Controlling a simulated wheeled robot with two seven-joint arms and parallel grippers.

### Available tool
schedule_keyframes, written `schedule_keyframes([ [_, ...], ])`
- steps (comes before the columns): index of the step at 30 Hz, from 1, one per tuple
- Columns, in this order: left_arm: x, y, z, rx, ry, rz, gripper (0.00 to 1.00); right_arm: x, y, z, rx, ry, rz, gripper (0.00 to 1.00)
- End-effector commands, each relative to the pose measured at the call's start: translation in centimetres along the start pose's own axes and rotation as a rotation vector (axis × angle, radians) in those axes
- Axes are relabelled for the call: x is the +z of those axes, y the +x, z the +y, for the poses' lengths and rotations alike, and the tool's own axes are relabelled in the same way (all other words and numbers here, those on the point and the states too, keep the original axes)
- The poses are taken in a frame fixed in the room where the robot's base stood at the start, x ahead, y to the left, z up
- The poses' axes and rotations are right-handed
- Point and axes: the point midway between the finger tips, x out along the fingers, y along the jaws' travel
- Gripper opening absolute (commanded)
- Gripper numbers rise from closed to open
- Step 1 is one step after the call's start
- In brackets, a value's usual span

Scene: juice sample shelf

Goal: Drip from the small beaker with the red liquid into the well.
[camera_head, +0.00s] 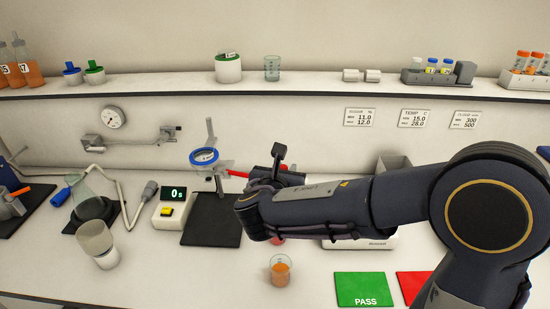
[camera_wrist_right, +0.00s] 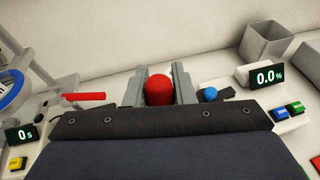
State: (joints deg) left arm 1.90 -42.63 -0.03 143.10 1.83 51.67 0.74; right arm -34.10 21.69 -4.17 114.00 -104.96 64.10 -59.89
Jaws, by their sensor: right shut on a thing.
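My right gripper (camera_wrist_right: 159,88) is shut on a rounded red bulb (camera_wrist_right: 158,90), which sits between its two grey fingers in the right wrist view. What hangs below the bulb is hidden. In the head view my right arm reaches in from the right, and its gripper (camera_head: 280,168) is above the bench. A small beaker with red liquid (camera_head: 277,240) shows only partly below my forearm. The white reader (camera_head: 375,243) is mostly behind my arm; its display (camera_wrist_right: 268,76) reads 0.0%. A blue knob (camera_wrist_right: 210,93) is beside it. I cannot make out the well. My left gripper is out of view.
A beaker with orange liquid (camera_head: 280,271) stands in front of the red one. A green PASS mat (camera_head: 362,289) and a red mat (camera_head: 412,284) lie at front right. A timer (camera_head: 173,209) and a dark pad (camera_head: 212,232) are left of my gripper.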

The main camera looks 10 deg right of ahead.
Motion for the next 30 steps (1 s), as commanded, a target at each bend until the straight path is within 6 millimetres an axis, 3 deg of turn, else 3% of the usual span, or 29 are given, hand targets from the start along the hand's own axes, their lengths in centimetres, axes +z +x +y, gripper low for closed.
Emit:
schedule_keyframes([
  [30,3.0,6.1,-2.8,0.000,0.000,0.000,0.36,-8.2,2.4,0.3,0.004,-0.004,0.000,0.15],
])
